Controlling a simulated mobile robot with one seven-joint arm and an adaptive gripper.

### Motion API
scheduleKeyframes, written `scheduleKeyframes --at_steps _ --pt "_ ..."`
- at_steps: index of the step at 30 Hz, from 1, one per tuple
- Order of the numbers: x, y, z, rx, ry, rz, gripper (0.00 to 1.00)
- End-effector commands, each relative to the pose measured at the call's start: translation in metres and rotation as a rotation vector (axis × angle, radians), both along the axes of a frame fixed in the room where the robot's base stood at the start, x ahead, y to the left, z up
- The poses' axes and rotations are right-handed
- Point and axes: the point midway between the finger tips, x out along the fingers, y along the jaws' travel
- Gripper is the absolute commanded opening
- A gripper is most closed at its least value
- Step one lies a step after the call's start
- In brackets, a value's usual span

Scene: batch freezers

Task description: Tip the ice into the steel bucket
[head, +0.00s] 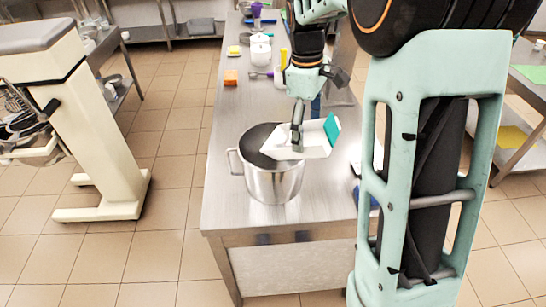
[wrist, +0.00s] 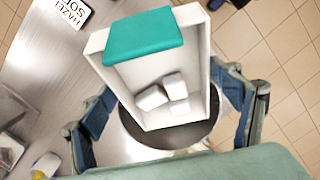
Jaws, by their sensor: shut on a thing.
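My gripper (head: 297,138) is shut on a white open box (head: 318,136) with a teal piece at one end. The box hangs over the right part of the steel bucket (head: 272,186), which stands upright near the table's front edge. In the wrist view the fingers grip the box (wrist: 206,70) from both sides. Three whitish ice blocks (wrist: 174,86) lie inside it, away from the teal piece (wrist: 143,36). The bucket's rim (wrist: 207,136) shows beneath the box. The bucket's inside is dark, and its contents are mostly hidden by the box.
A cream machine (head: 100,130) stands on the floor at left. A label card (wrist: 72,12) lies near the bucket.

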Motion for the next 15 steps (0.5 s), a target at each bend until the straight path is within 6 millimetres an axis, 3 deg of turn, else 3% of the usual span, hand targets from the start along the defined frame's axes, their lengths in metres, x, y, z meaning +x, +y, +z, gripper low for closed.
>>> scheduleKeyframes --at_steps 7,15 --pt "0.008 0.012 0.009 -0.161 0.091 0.004 0.56" --pt "0.007 0.012 0.012 -0.191 0.108 -0.001 0.56"
